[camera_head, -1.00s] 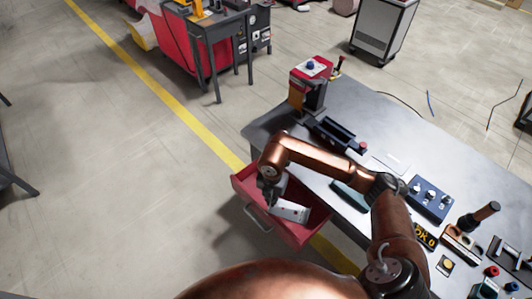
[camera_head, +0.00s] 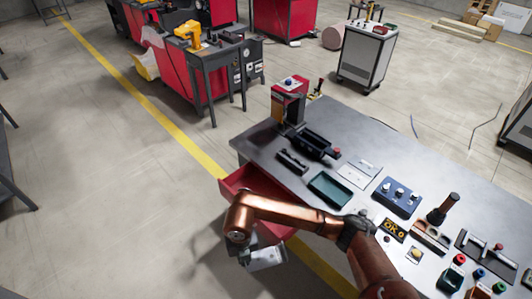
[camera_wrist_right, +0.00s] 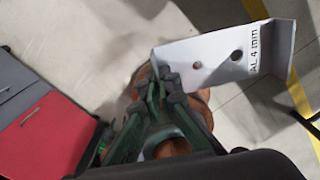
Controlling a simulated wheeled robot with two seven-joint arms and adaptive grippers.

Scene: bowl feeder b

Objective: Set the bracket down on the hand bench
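The bracket (camera_head: 266,258) is a pale bent metal plate with holes, and "AL 4 mm" is printed on it in the right wrist view (camera_wrist_right: 215,56). My right gripper (camera_head: 243,254) is shut on one end of it, and its fingertips (camera_wrist_right: 163,82) meet the plate's edge. The bracket hangs in the air just in front of the open drawer, over the floor. The grey-topped bench (camera_head: 340,122), probably the hand bench, lies beyond it to the right. My left gripper is out of view.
The red drawer (camera_head: 235,184) stands open below the bench edge. On the bench are a green tray (camera_head: 329,188), a black fixture (camera_head: 314,143), a blue knob box (camera_head: 397,196) and a red-and-grey press (camera_head: 288,100).

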